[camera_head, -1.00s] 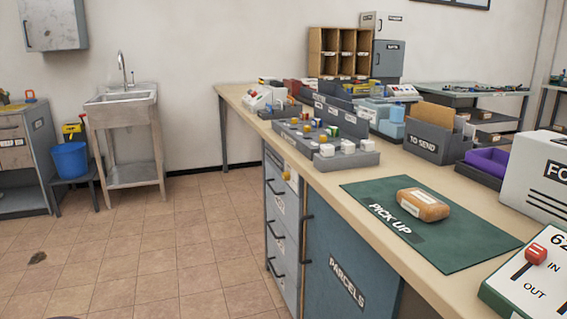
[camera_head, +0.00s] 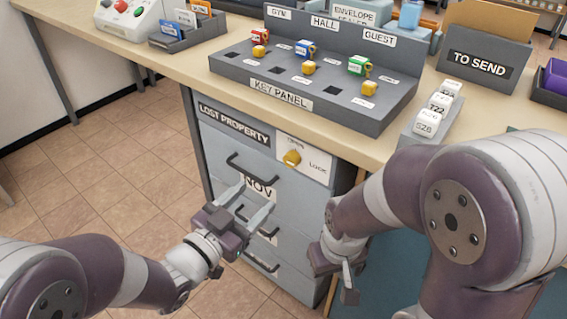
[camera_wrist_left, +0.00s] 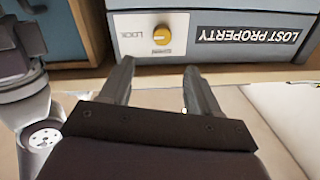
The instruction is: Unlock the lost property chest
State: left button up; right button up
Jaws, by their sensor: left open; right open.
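The lost property chest (camera_head: 222,152) is a grey drawer unit under the counter, labelled LOST PROPERTY. A yellow knob (camera_head: 292,158) sits on a white plate at its top right, with LOCK printed to the knob's right. In the left wrist view the chest is upside down, and the knob (camera_wrist_left: 162,35) lies beyond the fingertips, between their lines. My left gripper (camera_head: 257,205) is open and empty in front of the drawers, below and left of the knob; its fingers show in the wrist view (camera_wrist_left: 157,80). My right gripper (camera_head: 348,280) is open and empty, low at the chest's right side.
Black drawer handles (camera_head: 262,262) stick out from the chest front. The key panel (camera_head: 310,85) stands on the counter above, with coloured keys and yellow knobs. A row of white tags (camera_head: 437,110) is right of it. Open tiled floor (camera_head: 110,165) lies to the left.

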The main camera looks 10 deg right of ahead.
aim_at(289, 162)
pick_arm(q)
jog(key=b+x, duration=0.3)
jog(key=x, duration=0.8)
jog(key=shift+w+a, duration=0.1)
jog(key=shift+w, duration=0.15)
jog(key=shift+w+d, duration=0.3)
jog(key=shift+d, duration=0.05)
jog(key=c, duration=1)
